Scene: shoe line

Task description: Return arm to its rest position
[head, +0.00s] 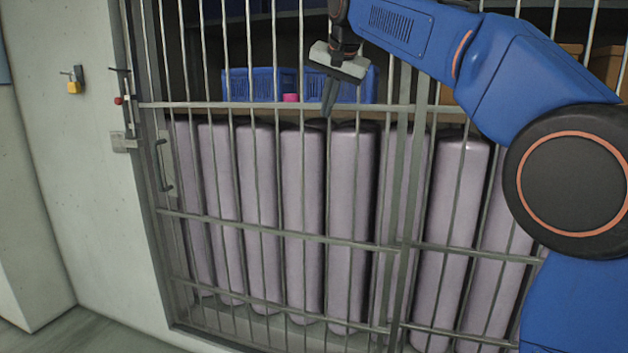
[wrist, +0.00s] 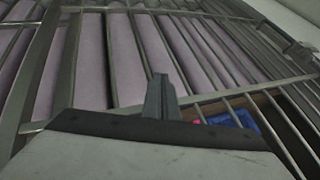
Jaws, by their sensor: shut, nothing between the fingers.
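My arm (head: 495,60) is blue and reaches in from the right of the head view. My gripper (head: 328,100) hangs from it, fingers pointing down, in front of the barred metal gate (head: 270,105). Its fingers are shut together and nothing shows between them. In the wrist view my gripper (wrist: 162,98) also shows as one closed dark grey shape against the bars. I cannot tell how far the fingertips are from the bars.
Behind the bars stand several tall pale purple cylinders (head: 302,190). Blue crates (head: 250,84) and a small pink thing (head: 290,98) sit above them. A yellow padlock (head: 74,88) hangs on the left wall. A latch with a red knob (head: 118,100) is at the gate's left edge.

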